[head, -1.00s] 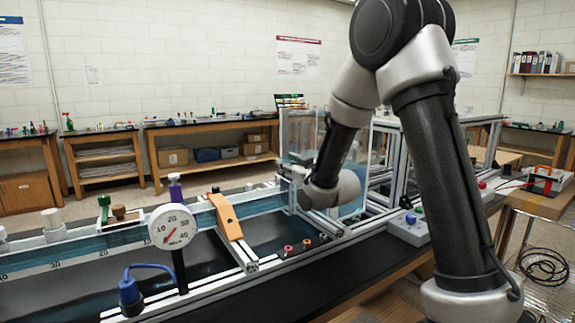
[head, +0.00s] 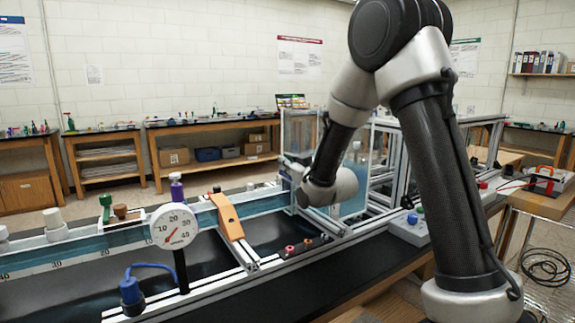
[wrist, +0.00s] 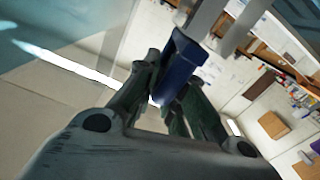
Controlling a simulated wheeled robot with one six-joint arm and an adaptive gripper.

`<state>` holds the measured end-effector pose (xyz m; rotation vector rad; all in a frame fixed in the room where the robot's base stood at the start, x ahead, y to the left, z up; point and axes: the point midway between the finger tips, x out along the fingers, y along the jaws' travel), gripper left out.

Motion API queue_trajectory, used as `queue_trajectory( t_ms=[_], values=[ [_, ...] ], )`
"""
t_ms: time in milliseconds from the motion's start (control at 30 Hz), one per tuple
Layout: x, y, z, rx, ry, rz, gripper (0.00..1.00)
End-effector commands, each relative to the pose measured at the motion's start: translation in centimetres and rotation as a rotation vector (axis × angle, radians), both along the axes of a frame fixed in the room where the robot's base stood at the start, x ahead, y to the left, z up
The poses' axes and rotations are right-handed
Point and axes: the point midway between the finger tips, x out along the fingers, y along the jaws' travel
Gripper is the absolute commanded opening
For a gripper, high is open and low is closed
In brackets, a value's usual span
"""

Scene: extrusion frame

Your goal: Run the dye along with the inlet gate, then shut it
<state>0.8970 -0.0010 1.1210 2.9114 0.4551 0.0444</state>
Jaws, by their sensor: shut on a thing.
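In the wrist view my gripper (wrist: 165,88) is shut on a blue block-shaped handle (wrist: 182,62), with grey bars just beyond it. I take it as the inlet gate's handle; the gate plate itself cannot be made out. In the head view my wrist is at the right end of the glass-walled water channel (head: 110,240), and it hides my fingers and the handle. I see no clear streak of dye in the water.
A round dial gauge (head: 174,227) and a blue corded plug-like part (head: 131,292) stand at the channel's near side. An orange bar (head: 227,216) crosses the channel. A grey button box (head: 407,228) sits on the black bench right of my wrist.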

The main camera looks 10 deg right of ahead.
Motion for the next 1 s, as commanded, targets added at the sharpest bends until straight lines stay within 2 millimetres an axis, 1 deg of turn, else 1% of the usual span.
queue_trajectory(
  t_ms=[133, 367, 400, 467, 500, 533, 867, 933, 1000],
  values=[
    [-0.1, -0.1, 1.3, -0.001, 0.002, -0.001, 0.0],
    [-0.1, -0.1, 1.3, -0.001, 0.004, -0.002, 0.0],
    [-0.1, -0.1, 1.3, -0.001, 0.004, -0.002, 0.16],
    [-0.1, -0.1, 1.3, -0.001, 0.004, -0.002, 0.27],
    [-0.1, -0.1, 1.3, -0.001, 0.004, -0.002, 0.34],
    [-0.1, -0.1, 1.3, 0.0, 0.003, -0.003, 0.35],
    [-0.1, -0.1, 1.4, 0.0, 0.002, -0.001, 0.35],
    [-0.6, -0.3, 1.4, 0.0, 0.002, -0.001, 0.35],
    [-1.5, -0.5, 1.4, 0.0, 0.002, -0.002, 0.35]
  ],
)
